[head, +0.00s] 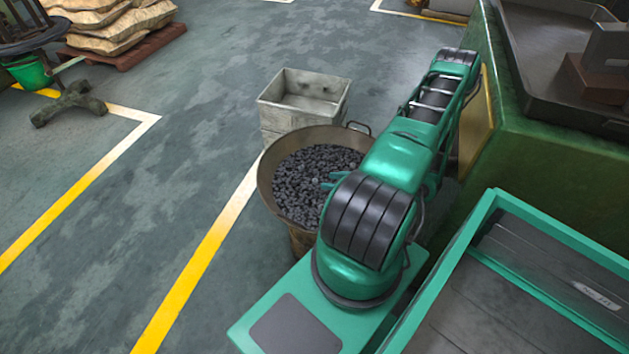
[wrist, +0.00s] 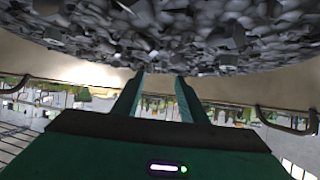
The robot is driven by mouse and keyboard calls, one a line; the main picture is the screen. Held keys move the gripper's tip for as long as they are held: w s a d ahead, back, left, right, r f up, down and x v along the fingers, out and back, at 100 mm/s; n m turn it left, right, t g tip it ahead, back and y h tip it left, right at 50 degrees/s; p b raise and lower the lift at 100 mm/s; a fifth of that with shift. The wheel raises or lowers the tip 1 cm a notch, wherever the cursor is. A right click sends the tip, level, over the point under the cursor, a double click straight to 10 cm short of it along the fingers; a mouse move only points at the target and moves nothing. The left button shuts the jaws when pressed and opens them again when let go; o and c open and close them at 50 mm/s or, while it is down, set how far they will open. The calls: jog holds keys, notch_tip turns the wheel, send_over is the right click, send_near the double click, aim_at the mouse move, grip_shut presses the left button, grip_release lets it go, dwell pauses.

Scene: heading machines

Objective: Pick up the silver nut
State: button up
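A round basin (head: 267,196) holds a heap of small dark grey metal pieces (head: 305,182); I cannot single out one silver nut among them. My gripper (head: 331,180) is partly hidden behind my arm and sits low over the right part of the heap. In the wrist view my gripper (wrist: 160,76) has its two green fingers apart, with no piece seen held between them. The fingertips point at the edge of the heap (wrist: 220,42), which fills the top of that view in grey, blocky pieces. I cannot tell whether the tips touch it.
A grey open box (head: 303,98) stands just behind the basin. A green machine (head: 560,165) with a metal tray stands at the right. Sacks (head: 115,22) lie on a pallet at the upper left.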

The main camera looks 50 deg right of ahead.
aim_at(315, 180)
jog(key=shift+x, duration=3.05)
jog(key=shift+c, duration=0.4)
grip_shut()
